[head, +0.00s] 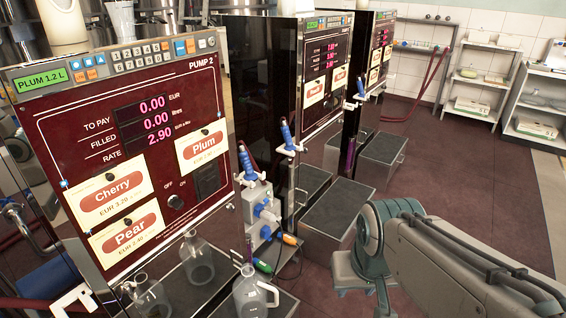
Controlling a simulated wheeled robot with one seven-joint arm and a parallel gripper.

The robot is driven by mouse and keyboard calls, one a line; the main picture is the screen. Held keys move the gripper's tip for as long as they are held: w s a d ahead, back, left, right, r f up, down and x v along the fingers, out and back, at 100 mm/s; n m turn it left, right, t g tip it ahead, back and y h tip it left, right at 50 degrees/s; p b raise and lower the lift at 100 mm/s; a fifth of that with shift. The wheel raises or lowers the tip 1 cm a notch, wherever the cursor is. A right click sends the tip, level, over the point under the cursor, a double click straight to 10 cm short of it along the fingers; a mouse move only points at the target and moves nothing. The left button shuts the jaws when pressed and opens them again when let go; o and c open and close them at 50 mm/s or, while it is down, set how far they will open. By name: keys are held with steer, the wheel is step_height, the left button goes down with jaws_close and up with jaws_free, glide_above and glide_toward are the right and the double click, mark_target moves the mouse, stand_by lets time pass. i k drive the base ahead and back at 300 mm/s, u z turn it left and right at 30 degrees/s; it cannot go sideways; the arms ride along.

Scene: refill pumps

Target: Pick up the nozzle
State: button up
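A blue-handled nozzle (246,162) sits tilted at the right edge of the nearest pump (60,120), marked PUMP 2. A second blue-handled nozzle (287,135) stands by the middle pump (322,90). A third, smaller one (361,87) shows at the far pump (378,60). I cannot tell which one is meant. My arm comes in at the lower right, well apart from the nozzles. The fingers of my gripper do not show, so I see nothing held.
Clear jugs (196,262) stand on the tray below the near pump; another jug (254,292) is in front. A grey socket box (262,210) has blue plugs. Dark platforms (338,212) stand before the farther pumps. Shelves (478,75) line the back wall. Floor at right is clear.

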mark_target(249, 164)
steer(key=z, duration=0.95)
steer(key=i, duration=2.85)
steer(key=u, duration=4.4)
steer(key=i, duration=0.5)
